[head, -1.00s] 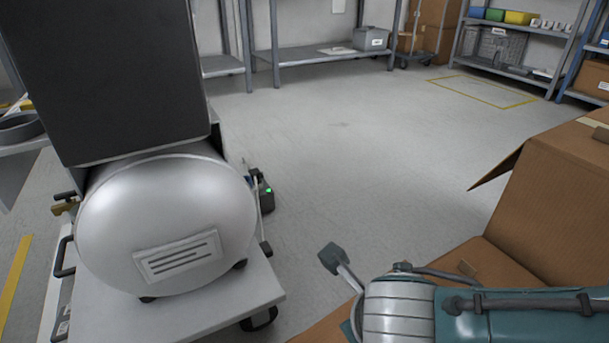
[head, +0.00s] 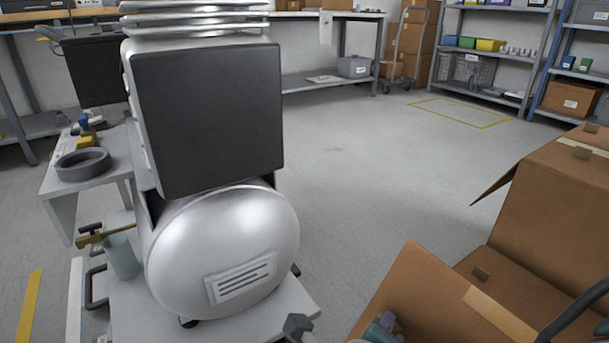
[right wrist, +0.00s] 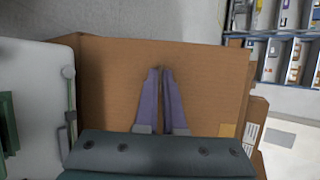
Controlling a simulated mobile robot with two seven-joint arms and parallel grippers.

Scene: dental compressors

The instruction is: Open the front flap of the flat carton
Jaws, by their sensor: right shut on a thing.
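The flat carton (head: 515,275) is brown cardboard at the lower right of the head view, partly cut off. A brown flap (head: 410,285) rises at a tilt on its near side, with a pale tape strip along one edge. My right gripper (head: 386,321) shows only in part at the bottom edge, by the flap's lower part. In the right wrist view its two purple fingers (right wrist: 160,72) are close together in front of a broad cardboard panel (right wrist: 110,85); the gripper is shut on cardboard, seemingly this flap. The exact contact is hidden.
A silver compressor tank (head: 225,245) with a black box above stands on a cart at left. A taller carton (head: 555,205) with a flap sticking out stands behind the flat carton at right. Open grey floor (head: 370,175) lies between them. Shelves line the back.

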